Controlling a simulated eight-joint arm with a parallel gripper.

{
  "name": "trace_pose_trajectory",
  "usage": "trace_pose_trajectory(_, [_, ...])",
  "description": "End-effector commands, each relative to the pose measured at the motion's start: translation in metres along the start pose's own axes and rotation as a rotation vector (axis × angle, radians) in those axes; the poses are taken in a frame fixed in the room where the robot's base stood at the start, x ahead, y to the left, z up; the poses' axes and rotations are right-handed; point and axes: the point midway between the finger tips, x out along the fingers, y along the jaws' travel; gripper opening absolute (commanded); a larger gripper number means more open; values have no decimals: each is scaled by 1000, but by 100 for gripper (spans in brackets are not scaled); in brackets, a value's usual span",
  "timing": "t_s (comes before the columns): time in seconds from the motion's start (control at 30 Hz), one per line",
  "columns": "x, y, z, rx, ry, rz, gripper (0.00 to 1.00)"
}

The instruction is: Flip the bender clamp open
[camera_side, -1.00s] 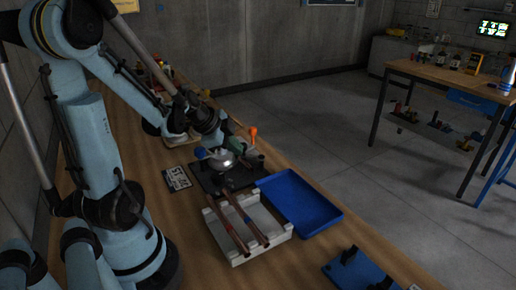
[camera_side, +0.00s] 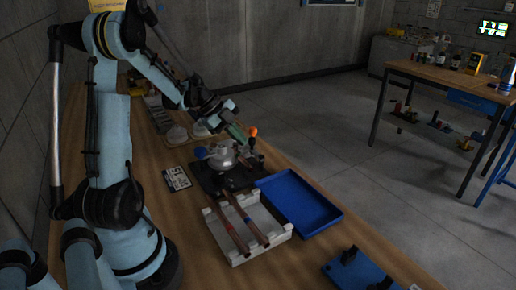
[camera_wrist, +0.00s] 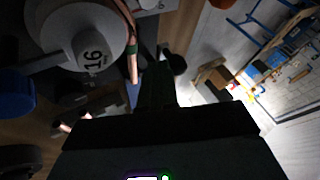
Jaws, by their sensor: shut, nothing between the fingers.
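The tube bender (camera_side: 224,157), with a grey round former, stands on a dark plate (camera_side: 208,178) on the bench. Its former, marked 16, fills the upper left of the wrist view (camera_wrist: 93,50). A copper tube (camera_wrist: 132,62) with a green band runs along the former's edge. A blue knob (camera_side: 201,153) is on the bender's left and an orange knob (camera_side: 253,132) on its right. I cannot clearly tell the clamp's position. My gripper (camera_side: 238,134) is shut and empty, just above the bender's right side near the orange knob. Its dark fingers (camera_wrist: 157,88) also show in the wrist view.
A white rack (camera_side: 238,250) holding copper tubes stands in front of the bender. A blue tray (camera_side: 300,203) lies to its right, a printed card (camera_side: 177,178) to its left. A blue fixture (camera_side: 358,270) is at the bench's near end.

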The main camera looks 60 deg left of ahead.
Motion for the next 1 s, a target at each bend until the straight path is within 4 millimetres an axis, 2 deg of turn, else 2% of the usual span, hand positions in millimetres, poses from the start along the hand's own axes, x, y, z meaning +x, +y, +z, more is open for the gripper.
trace_pose_trajectory(0.7, [-1, -4, 2, -2, -5, -5, 0])
trace_pose_trajectory(0.87, [-18, -3, 2, -4, -4, -5, 0])
trace_pose_trajectory(1.0, [-46, -3, 2, -5, -4, -4, 0])
